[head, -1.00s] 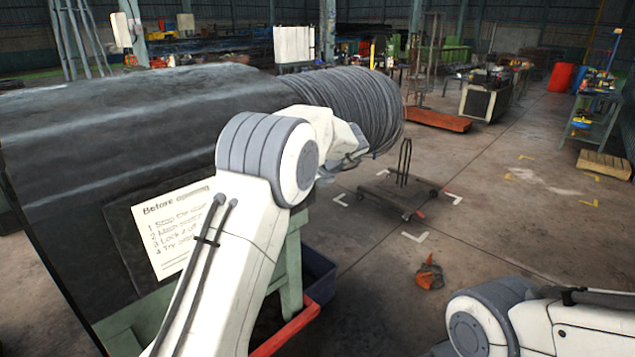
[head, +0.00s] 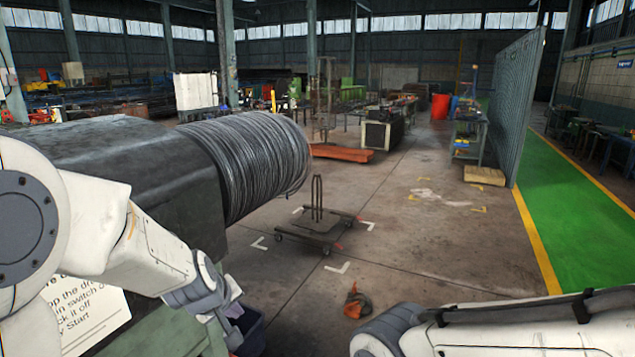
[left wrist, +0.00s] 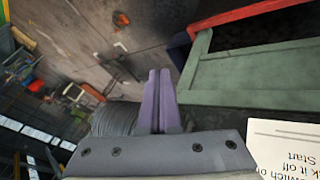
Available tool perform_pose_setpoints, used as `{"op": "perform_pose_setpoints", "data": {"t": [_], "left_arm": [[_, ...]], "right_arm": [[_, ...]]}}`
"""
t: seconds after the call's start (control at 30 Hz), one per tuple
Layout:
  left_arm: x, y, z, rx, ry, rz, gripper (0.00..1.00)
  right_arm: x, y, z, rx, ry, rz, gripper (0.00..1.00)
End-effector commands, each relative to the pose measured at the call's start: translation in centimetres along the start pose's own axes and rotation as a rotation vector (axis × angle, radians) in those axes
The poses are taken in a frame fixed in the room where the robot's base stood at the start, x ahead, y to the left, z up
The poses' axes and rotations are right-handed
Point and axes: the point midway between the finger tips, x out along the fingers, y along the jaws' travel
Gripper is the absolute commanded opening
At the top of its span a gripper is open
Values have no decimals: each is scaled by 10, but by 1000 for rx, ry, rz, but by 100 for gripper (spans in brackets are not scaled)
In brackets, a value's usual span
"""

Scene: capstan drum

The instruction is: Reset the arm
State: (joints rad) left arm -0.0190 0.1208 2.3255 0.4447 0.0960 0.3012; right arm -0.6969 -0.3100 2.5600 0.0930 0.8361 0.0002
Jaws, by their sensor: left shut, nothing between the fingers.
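The capstan drum (head: 250,165), wound with dark wire, sticks out from its black housing (head: 120,160) at the left. My left gripper (head: 233,330) is low in front of the housing, below the drum and apart from it. In the left wrist view its two purple fingers (left wrist: 160,100) are together with nothing between them. The drum (left wrist: 112,120) shows behind them there. A white notice (head: 95,320) on the housing is partly hidden by my left arm. My right arm enters at the lower right; its gripper is out of view.
A green frame (left wrist: 250,70) with a red edge bar stands close to my left gripper. A wheeled trolley (head: 318,228) and an orange object (head: 356,302) are on the floor. A blue bin (head: 250,328) is beside the gripper. Open floor lies to the right.

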Motion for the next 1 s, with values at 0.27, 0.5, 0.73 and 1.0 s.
{"op": "perform_pose_setpoints", "data": {"t": [0.27,0.5,0.73,1.0], "left_arm": [[-28,-80,78,541,-253,-145,0],[-54,-87,123,809,-388,-150,0],[-89,-58,175,984,-484,-82,0],[-145,-50,240,1224,-618,-3,0]], "right_arm": [[0,0,0,0,0,0,81],[0,0,0,0,0,0,81],[0,0,0,0,0,0,81],[0,0,0,0,0,0,81]]}}
